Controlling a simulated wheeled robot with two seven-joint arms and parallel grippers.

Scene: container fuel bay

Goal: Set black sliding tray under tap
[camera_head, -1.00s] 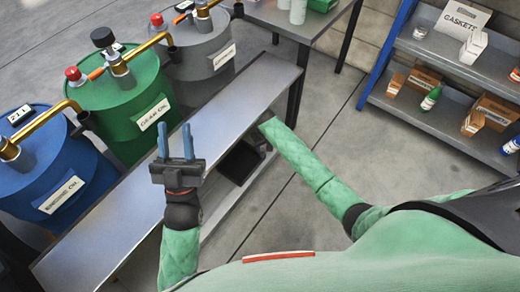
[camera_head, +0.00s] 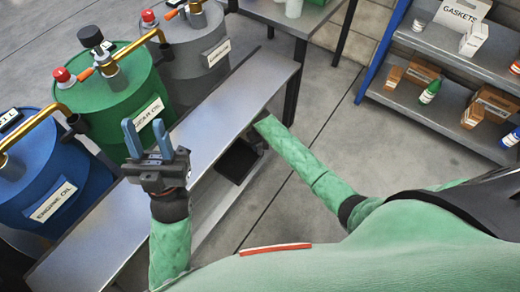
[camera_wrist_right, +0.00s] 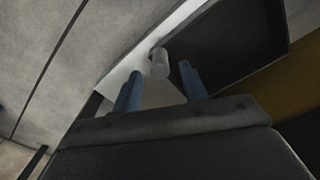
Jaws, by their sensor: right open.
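The black tray (camera_head: 238,160) sits low under the front edge of the grey bench and is partly hidden by it. In the right wrist view the black tray (camera_wrist_right: 235,45) fills the upper right, with a pale rounded knob-like piece (camera_wrist_right: 160,62) at its near edge. My right gripper (camera_wrist_right: 157,80) is open, its blue fingers pointing toward that piece; contact cannot be told. In the head view the right gripper is hidden under the bench. My left gripper (camera_head: 143,124) is open and empty above the bench. Brass taps (camera_head: 72,118) stick out from the drums over the bench.
A blue drum (camera_head: 45,185), a green drum (camera_head: 115,100) and a grey drum (camera_head: 195,50) stand behind the bench (camera_head: 225,105). A shelf rack (camera_head: 440,105) with bottles and boxes stands at the right. Bare floor (camera_head: 320,100) lies between.

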